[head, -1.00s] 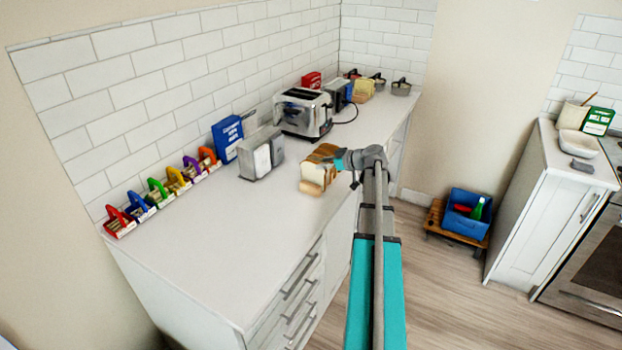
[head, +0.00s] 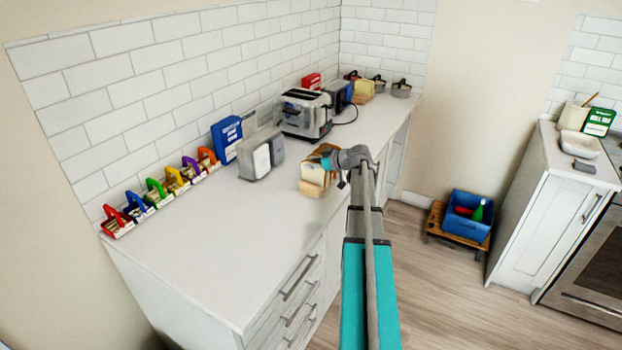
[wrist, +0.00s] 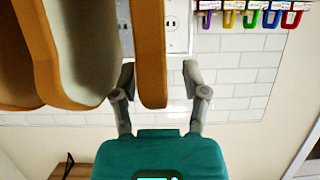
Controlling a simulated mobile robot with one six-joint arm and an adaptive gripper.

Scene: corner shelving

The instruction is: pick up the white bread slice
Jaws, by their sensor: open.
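A group of bread slices with brown crusts and a pale front face (head: 312,177) stands on the counter. In the wrist view, one slice (wrist: 150,50) shows edge-on, as a brown crust strip. It reaches down between the two fingertips of my gripper (wrist: 159,72). A gap shows between this slice and the right finger; the left finger is close to it, and I cannot tell if they touch. Another slice with a pale face (wrist: 88,45) is just left of the left finger. My gripper is open. In the head view my wrist hides part of the bread.
A toaster (head: 304,113), a grey two-part holder (head: 262,154) and a blue box (head: 227,139) stand behind the bread. Several small coloured-handled baskets (head: 158,192) line the wall at the left. The counter's front left (head: 215,245) is clear.

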